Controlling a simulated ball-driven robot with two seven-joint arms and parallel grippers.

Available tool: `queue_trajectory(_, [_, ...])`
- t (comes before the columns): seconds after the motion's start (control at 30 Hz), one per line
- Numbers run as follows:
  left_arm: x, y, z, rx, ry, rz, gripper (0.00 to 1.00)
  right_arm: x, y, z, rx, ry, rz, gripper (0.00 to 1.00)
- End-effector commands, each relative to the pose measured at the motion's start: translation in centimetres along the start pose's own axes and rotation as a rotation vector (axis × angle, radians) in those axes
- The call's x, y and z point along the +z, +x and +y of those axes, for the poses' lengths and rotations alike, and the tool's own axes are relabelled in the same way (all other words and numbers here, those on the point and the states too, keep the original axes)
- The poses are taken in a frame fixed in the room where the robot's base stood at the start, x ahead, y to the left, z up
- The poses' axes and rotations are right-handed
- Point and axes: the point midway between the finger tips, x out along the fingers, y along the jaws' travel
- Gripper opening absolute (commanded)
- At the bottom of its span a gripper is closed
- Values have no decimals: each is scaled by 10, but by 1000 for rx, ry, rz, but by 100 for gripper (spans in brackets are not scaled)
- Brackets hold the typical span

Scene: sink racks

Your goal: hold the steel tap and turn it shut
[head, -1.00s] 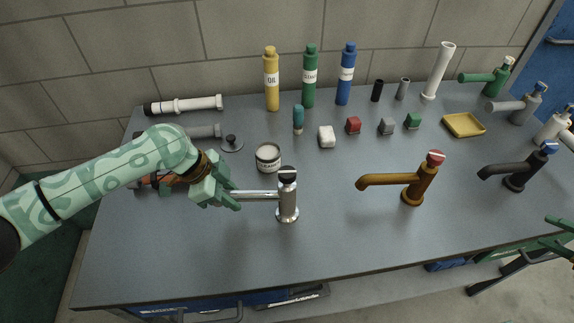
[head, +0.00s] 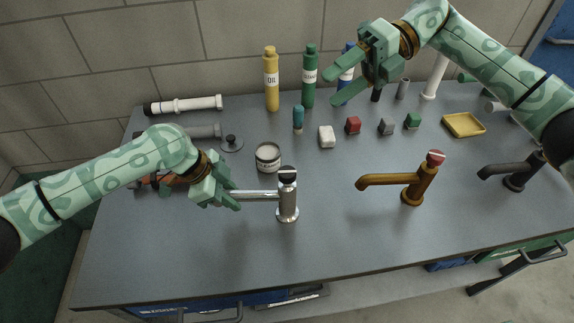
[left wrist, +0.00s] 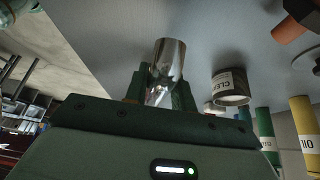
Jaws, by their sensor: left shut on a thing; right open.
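The steel tap (head: 288,203) stands upright on the grey bench, left of the middle, with a dark cap marked by a light bar on top. Its spout (head: 258,194) points left. My left gripper (head: 232,197) is shut on the outer end of the spout. In the left wrist view the shiny steel spout (left wrist: 168,62) shows between the green fingers, which are partly hidden by the gripper body. My right gripper (head: 337,77) is open and empty, raised at the back in front of the bottles, far from the steel tap.
A brass tap (head: 411,190) stands right of the steel tap, a black tap (head: 516,176) further right. A labelled tin (head: 268,158) sits just behind the steel tap. Bottles, small blocks and a yellow tray (head: 463,124) stand further back. The front strip of bench is clear.

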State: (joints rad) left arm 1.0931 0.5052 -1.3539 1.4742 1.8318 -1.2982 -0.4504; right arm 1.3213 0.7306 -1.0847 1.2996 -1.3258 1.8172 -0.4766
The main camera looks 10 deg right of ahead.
Motion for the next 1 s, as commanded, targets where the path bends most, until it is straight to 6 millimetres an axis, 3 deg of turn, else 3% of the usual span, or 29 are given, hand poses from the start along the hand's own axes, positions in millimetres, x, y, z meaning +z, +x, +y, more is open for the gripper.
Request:
queue_trajectory(0.03, [1, 0, 0, 0, -1, -3, 5, 1, 37, 11, -158, -26, 112, 56])
queue_trajectory(0.1, [2, 0, 0, 0, -1, -3, 5, -2, 75, 11, -402, -50, 221, 56])
queue_trajectory(0.2, [2, 0, 0, 0, -1, -4, 5, -4, 102, 7, -710, -100, 292, 56])
queue_trajectory(0.3, [2, 0, 0, 0, -1, -3, 5, -3, 111, 3, -932, -148, 306, 56])
queue_trajectory(0.43, [1, 0, 0, 0, -1, -3, 5, -1, 113, -1, -1079, -186, 298, 56])
queue_trajectory(0.57, [1, 0, 0, 0, -1, -2, 5, -2, 119, -14, -1110, -192, 297, 56])
queue_trajectory(1.0, [1, 0, 0, 0, -1, -2, 5, -14, 156, -94, -1104, -189, 296, 56])
